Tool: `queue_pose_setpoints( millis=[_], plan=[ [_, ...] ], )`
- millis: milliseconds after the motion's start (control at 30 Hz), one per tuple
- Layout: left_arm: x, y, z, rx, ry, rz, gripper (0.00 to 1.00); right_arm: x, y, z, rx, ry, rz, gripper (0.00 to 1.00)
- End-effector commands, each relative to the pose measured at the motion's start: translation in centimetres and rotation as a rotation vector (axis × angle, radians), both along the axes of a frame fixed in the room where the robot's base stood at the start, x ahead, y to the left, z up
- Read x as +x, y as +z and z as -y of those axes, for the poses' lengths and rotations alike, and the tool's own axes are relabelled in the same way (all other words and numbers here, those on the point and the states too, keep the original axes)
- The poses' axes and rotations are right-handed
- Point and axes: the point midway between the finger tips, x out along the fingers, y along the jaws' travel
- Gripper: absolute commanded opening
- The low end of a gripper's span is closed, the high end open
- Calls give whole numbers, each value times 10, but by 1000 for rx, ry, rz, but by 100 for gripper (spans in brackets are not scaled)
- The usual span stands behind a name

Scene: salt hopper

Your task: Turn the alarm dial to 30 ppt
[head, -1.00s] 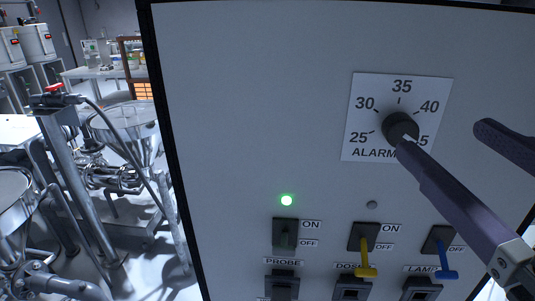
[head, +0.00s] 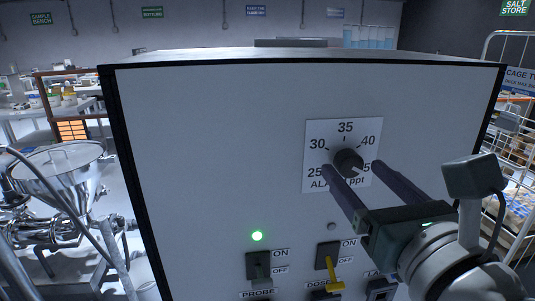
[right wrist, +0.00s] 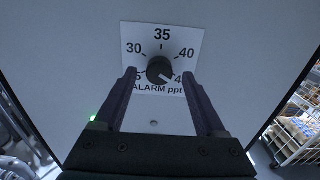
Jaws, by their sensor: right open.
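The alarm dial is a black round knob (head: 348,163) on a white scale plate (head: 314,128) marked 25 to 45, with "ALARM ppt" below. Its light pointer line slants to the lower right, toward the 45 mark; the right wrist view shows the same knob (right wrist: 159,69). My right gripper (head: 352,166) is open, with one dark finger to the left of the knob and one to the right. In the right wrist view the fingertips (right wrist: 160,72) flank the knob with gaps at both sides. The fingers partly cover the 25 and 45 labels. My left gripper is out of view.
The plate is on a pale panel (head: 210,150). Below it are a lit green lamp (head: 257,236), a probe switch (head: 258,265) and a yellow-levered switch (head: 328,256). A steel hopper (head: 62,170) stands left; a wire cage (head: 520,150) stands right.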

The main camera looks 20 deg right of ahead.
Motion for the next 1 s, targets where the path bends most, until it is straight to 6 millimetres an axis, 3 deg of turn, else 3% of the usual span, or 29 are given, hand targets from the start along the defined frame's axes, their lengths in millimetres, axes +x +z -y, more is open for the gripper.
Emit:
queue_pose_setpoints(
  millis=[400,1000],
  plan=[
    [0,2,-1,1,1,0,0,7,0,2,-1,0,0,70],
    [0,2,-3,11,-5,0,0,7,0,2,-1,0,0,3]
  ],
)
